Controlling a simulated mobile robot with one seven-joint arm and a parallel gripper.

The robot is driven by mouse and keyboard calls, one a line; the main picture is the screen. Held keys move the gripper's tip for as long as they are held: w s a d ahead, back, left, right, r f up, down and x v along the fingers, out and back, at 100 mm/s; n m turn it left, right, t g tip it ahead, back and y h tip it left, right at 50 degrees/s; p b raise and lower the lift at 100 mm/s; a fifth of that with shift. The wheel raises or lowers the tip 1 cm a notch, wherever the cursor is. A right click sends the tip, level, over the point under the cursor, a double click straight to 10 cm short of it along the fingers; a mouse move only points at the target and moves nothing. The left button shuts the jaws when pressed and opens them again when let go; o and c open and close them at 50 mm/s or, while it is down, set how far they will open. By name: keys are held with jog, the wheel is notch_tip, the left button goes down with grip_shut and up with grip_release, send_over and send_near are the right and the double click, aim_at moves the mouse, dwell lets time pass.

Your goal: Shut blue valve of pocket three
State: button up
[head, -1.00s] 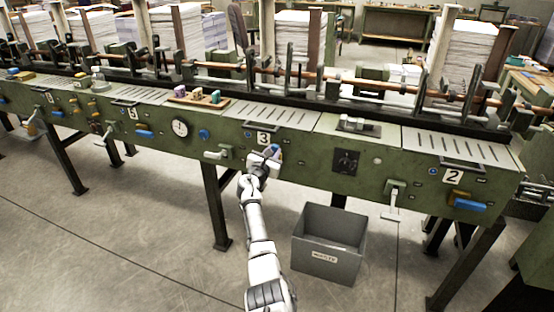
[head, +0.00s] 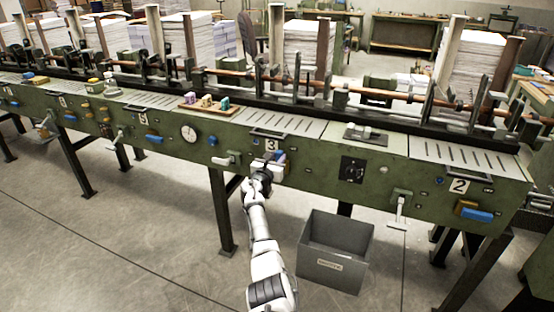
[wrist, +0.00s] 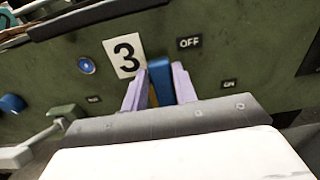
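The blue valve (wrist: 160,82) of pocket three is a chunky blue handle on the green panel, just right of the "3" label (wrist: 127,56). It stands roughly upright in the wrist view, with a yellow-brown part (wrist: 153,98) showing at its lower left. "OFF" (wrist: 189,43) is up and right of it; "ON" (wrist: 229,84) is lower right. My gripper (wrist: 159,88) has its two lavender fingers close on either side of the handle and appears shut on it. In the head view, my gripper (head: 270,164) is at the panel below the "3", hiding much of the valve.
A grey lever (head: 226,160) sticks out left of my gripper. A grey open bin (head: 335,252) stands on the floor below, to the right. Pocket two has its own blue handle (head: 477,214) farther right. A blue knob (wrist: 86,65) sits left of the "3".

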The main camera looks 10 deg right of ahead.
jog(key=o, duration=0.3)
jog(key=p+v, duration=0.1)
jog(key=v, duration=1.2)
jog(key=shift+s+a, duration=0.3)
